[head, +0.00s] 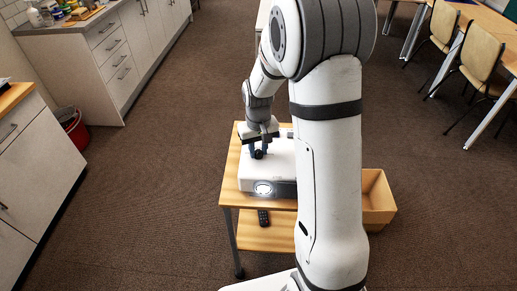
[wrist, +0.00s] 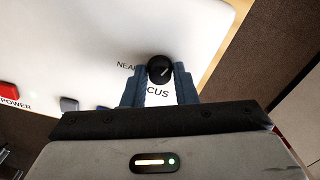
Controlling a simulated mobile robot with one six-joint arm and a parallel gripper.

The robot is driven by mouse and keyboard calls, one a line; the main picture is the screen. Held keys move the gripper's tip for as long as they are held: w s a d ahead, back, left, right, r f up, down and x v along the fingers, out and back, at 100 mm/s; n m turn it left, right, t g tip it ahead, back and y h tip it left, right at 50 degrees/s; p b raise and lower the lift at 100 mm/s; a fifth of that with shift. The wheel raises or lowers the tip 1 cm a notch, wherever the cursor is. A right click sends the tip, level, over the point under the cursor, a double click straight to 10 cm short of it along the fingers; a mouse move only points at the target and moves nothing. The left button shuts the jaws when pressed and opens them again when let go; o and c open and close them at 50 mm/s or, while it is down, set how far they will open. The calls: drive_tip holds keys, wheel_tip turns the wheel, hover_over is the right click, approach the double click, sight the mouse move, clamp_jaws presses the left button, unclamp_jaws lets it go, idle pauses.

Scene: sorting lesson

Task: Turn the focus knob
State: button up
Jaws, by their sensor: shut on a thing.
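A white projector (head: 275,176) with a glowing lens (head: 264,188) sits on a small wooden cart (head: 229,190). Its top shows in the wrist view (wrist: 75,45). In the head view my gripper (head: 261,151) points down onto the projector top.
A red POWER button (wrist: 9,91) and a grey button (wrist: 68,104) are on the same top, left of my fingers. Open carpet surrounds the cart.

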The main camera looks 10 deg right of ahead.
sight(258, 152)
drive_tip(key=o, duration=1)
drive_tip(key=shift+r, duration=0.15)
wheel_tip(258, 152, up, 8)
drive_tip(key=shift+f+b, duration=0.2)
drive_tip(key=shift+b, duration=0.1)
drive_tip(key=s+r+t, duration=0.1)
drive_tip(key=s+r, duration=0.1)
drive_tip(key=s, duration=0.5)
drive_tip(key=s+r+t, duration=0.1)
drive_tip(key=s+r, duration=0.2)
drive_tip(key=s, duration=0.4)
drive_tip(key=s+r+m+t, duration=0.1)
drive_tip(key=s+r, duration=0.2)
drive_tip(key=s, duration=0.4)
drive_tip(key=shift+s, duration=0.25)
